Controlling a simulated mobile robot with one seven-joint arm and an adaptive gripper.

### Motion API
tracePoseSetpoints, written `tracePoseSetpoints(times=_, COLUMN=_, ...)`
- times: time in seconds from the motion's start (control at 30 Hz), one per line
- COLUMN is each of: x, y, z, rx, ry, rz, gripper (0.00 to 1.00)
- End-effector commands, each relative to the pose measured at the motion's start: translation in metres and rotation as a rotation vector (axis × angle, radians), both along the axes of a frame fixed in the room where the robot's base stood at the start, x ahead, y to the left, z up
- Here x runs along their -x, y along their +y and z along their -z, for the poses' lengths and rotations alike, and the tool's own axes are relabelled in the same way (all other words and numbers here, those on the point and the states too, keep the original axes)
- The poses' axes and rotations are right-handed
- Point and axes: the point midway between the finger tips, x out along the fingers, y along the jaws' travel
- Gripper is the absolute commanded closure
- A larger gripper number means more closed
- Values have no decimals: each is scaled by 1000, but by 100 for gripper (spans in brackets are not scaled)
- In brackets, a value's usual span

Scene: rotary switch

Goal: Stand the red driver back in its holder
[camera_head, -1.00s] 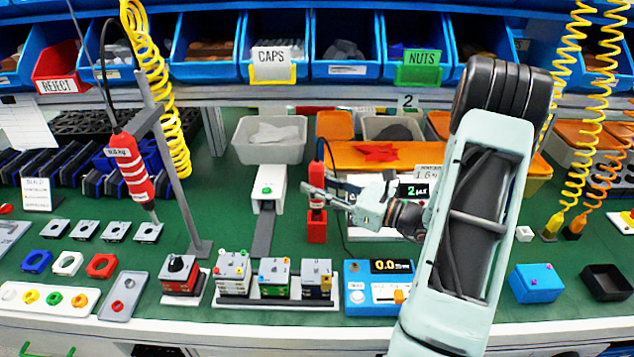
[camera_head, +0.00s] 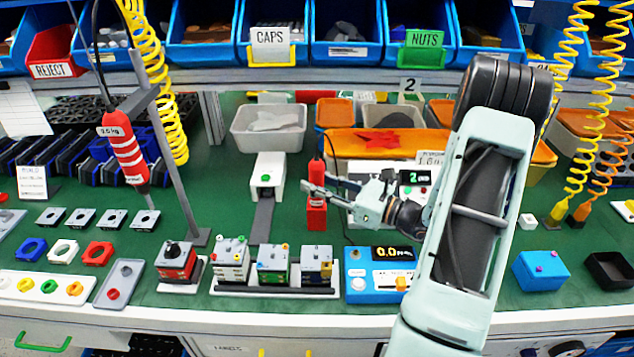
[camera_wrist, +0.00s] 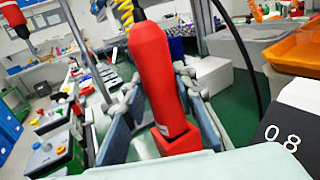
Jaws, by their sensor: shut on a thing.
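The red driver (camera_head: 317,172) stands upright at the middle of the bench in the head view, with a cable rising from its top. My gripper (camera_head: 312,191) is shut around it from the right. In the wrist view the driver (camera_wrist: 160,75) is between the two fingers (camera_wrist: 160,110). The red holder (camera_head: 317,216) is directly under the driver, and part of it also shows in the wrist view (camera_wrist: 163,143). The driver's lower end meets the holder's top and looks inside its mouth; how deep it sits is hidden.
Another red tool with white bands (camera_head: 128,155) hangs from a grey stand (camera_head: 175,150) at left. A white unit with a green display (camera_head: 415,177) is behind my gripper. Several switch blocks (camera_head: 274,262) and a blue tester (camera_head: 378,275) stand in front.

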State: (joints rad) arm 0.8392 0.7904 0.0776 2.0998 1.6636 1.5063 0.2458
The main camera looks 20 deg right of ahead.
Motion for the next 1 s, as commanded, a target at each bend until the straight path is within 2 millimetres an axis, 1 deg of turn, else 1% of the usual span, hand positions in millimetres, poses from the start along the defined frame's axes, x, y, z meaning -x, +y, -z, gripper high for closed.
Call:
tracePoseSetpoints(times=0.23, x=0, y=0, z=-1, rx=-1, ry=-3, rz=-1, gripper=100)
tracePoseSetpoints(times=0.83, x=0, y=0, z=5, rx=0, ry=-2, rz=0, gripper=100)
tracePoseSetpoints(times=0.87, x=0, y=0, z=5, rx=0, ry=-2, rz=0, gripper=77)
tracePoseSetpoints(times=0.9, x=0, y=0, z=5, rx=0, ry=-2, rz=0, gripper=81)
tracePoseSetpoints(times=0.97, x=0, y=0, z=5, rx=-1, ry=-1, rz=0, gripper=82)
tracePoseSetpoints(times=1.0, x=0, y=0, z=5, rx=-1, ry=-1, rz=0, gripper=72)
